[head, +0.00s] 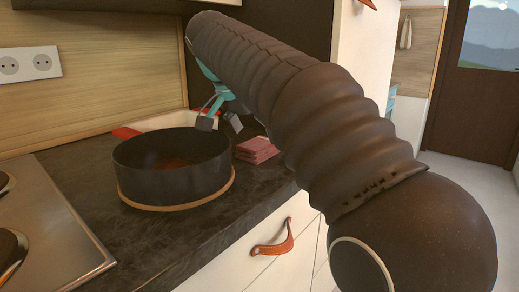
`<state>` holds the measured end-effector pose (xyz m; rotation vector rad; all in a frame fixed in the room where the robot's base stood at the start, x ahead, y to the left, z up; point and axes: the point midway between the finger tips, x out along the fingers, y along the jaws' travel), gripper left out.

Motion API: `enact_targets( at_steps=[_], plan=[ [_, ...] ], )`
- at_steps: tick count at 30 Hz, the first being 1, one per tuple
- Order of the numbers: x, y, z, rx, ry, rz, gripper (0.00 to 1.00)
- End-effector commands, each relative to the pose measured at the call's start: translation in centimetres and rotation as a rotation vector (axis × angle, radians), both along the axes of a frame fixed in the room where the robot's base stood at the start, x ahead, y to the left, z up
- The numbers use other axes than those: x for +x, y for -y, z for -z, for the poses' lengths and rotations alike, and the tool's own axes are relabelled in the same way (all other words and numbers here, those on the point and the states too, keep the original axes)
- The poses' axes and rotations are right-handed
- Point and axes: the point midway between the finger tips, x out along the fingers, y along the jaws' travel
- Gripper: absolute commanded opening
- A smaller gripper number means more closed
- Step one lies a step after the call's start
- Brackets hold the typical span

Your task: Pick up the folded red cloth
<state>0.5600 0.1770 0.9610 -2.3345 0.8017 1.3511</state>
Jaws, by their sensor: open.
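The folded red cloth (257,149) lies on the dark countertop, just right of a black pot. It looks pinkish red with several stacked layers, and its right edge is close to my arm in the picture. My gripper (219,122) is open, with teal links and grey fingertips. It hangs above and behind the cloth in the picture, with its fingertips above the pot's far right rim and up to the left of the cloth. I see nothing between the fingers. My arm hides part of the counter right of the cloth.
The black pot (172,165) stands on a round wooden trivet (178,206); a red handle (126,133) shows behind it. A stove (40,235) is at left. A light tray or sink edge (165,121) lies behind. The counter's front edge, with a leather pull (274,246) below, is near the cloth.

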Motion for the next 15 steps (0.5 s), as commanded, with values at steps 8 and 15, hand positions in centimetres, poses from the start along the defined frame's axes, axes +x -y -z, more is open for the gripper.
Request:
enact_targets(
  at_steps=[8,15],
  plan=[
    [1.5,1.0,2.9,0.000,-0.002,0.002,0.97],
    [1.6,1.1,3.1,0.000,-0.001,0.000,0.97]
  ],
)
